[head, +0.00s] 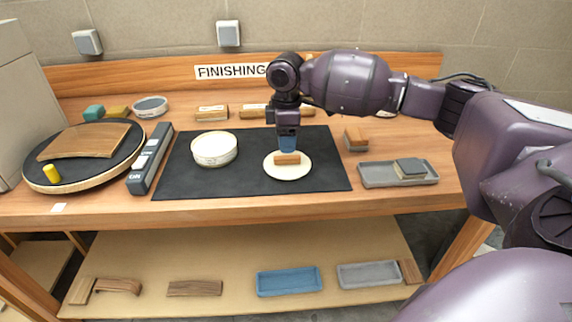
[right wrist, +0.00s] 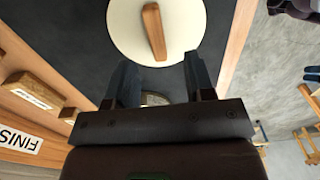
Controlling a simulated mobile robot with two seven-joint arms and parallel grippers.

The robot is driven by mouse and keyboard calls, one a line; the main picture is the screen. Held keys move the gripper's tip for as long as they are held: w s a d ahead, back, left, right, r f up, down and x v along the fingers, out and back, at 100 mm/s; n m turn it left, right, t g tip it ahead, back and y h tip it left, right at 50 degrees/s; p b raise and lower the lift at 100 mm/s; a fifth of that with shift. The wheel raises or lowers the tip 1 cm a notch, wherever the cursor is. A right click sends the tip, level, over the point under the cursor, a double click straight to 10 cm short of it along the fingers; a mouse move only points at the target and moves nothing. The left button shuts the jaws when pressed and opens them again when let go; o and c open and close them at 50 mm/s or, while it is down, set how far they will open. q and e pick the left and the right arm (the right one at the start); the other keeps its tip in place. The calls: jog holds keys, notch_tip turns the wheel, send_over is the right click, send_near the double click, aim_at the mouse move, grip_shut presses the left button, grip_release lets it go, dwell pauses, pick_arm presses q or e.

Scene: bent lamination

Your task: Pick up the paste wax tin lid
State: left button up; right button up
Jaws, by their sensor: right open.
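The paste wax tin lid (head: 272,170) is a round cream disc with a wooden bar handle (head: 287,159) across its top. It lies flat on the black mat (head: 180,180), right of the round cream tin (head: 214,152). My right gripper (head: 288,147) points down just above and behind the handle in the head view. In the right wrist view, the lid (right wrist: 185,25) and its handle (right wrist: 154,30) lie beyond the open fingertips (right wrist: 160,65), with nothing between them. Whether a finger touches the handle cannot be told. My left gripper is not in view.
A grey tray (head: 375,180) with a dark block stands at the right. A long grey tool (head: 150,158) and a round turntable (head: 75,177) with a bent wooden sheet (head: 85,141) are at the left. Labelled wooden blocks (head: 212,112) line the back. The mat's front left is clear.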

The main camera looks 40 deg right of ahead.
aim_at(287, 156)
jog(key=shift+w+d+f+b, duration=0.1)
jog(key=shift+f+b, duration=0.2)
jog(key=shift+f, duration=1.05)
jog(key=shift+w+d+f+b, duration=0.1)
jog(key=shift+f+b, duration=0.2)
jog(key=shift+f, duration=1.05)
jog(key=shift+s+r, duration=0.1)
grip_shut()
